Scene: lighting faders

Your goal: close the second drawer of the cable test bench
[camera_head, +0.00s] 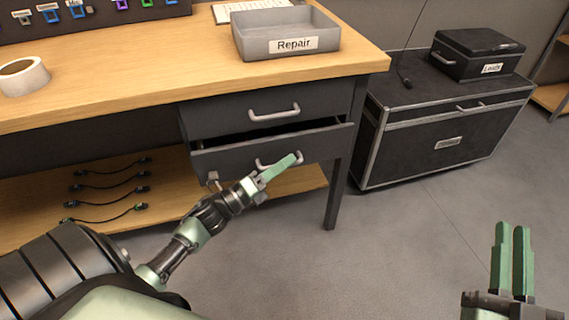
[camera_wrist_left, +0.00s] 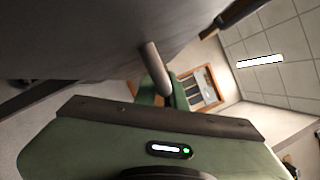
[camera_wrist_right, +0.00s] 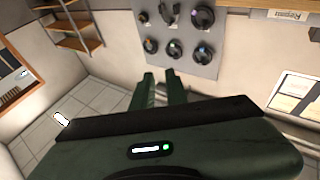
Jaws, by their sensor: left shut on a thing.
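The cable test bench (camera_head: 150,92) has two dark drawers under its wooden top, on the right side. The upper drawer (camera_head: 228,116) looks shut. The second drawer (camera_head: 225,160), below it, is pulled out some way, with a dark gap above its front. My left gripper (camera_head: 284,166) is at the second drawer's handle (camera_head: 262,164), shut on it; the fingers partly hide the handle. In the left wrist view, the grey handle bar (camera_wrist_left: 155,70) runs to the green fingers. My right gripper (camera_head: 512,250) is empty, away to the right, with a small gap between its fingers.
A grey Repair tray (camera_head: 285,44) and a tape roll (camera_head: 22,76) are on the benchtop. Cables (camera_head: 108,187) lie on the lower shelf. A black case (camera_head: 440,130) with a smaller Leads case (camera_head: 478,54) stands to the right. The floor before the drawers is clear.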

